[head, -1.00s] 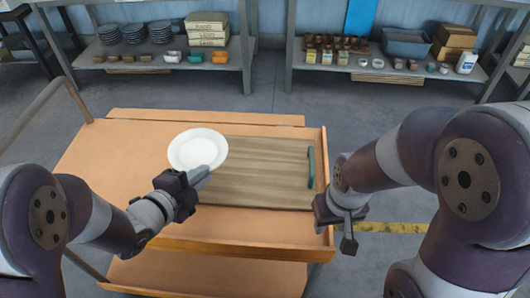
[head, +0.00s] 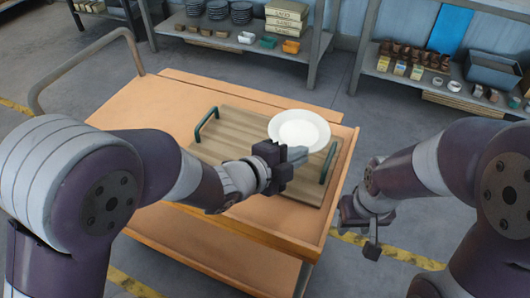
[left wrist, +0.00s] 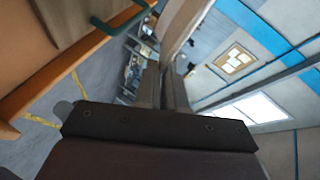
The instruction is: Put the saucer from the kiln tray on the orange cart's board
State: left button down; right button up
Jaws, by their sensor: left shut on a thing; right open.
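The white saucer (head: 299,128) is in my left gripper (head: 298,154), which grips it at its near rim in the head view. The saucer shows over the right back part of the wooden board (head: 235,135), near the right green handle; I cannot tell its height above the board. The board lies on the orange cart (head: 170,95). In the left wrist view my left gripper's fingers (left wrist: 173,88) are close together, with a pale brownish shape beyond them. My right gripper (head: 362,228) is open and empty, off the cart's right side. The kiln tray is not identifiable.
The board has a left green handle (head: 206,122) and a right green handle (head: 328,163). Shelves at the back hold stacked dark plates (head: 228,12), boxes and a blue bin (head: 493,70). The left part of the board is clear.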

pick_arm(q)
jog(key=w+a+f, duration=0.4)
jog(key=w+a, duration=0.1)
jog(key=w+a+f, duration=0.2)
jog(key=a, duration=0.1)
jog(key=shift+w+f+b, duration=0.25)
jog(key=shift+b, duration=0.1)
jog(key=shift+w+a+f, duration=0.1)
jog(key=shift+f, duration=0.05)
notch_tip(320, 180, down, 4)
jog(key=shift+b, duration=0.6)
jog(key=shift+f, duration=0.1)
jog(key=c, duration=1.2)
grip_release()
jog(key=shift+c, duration=0.2)
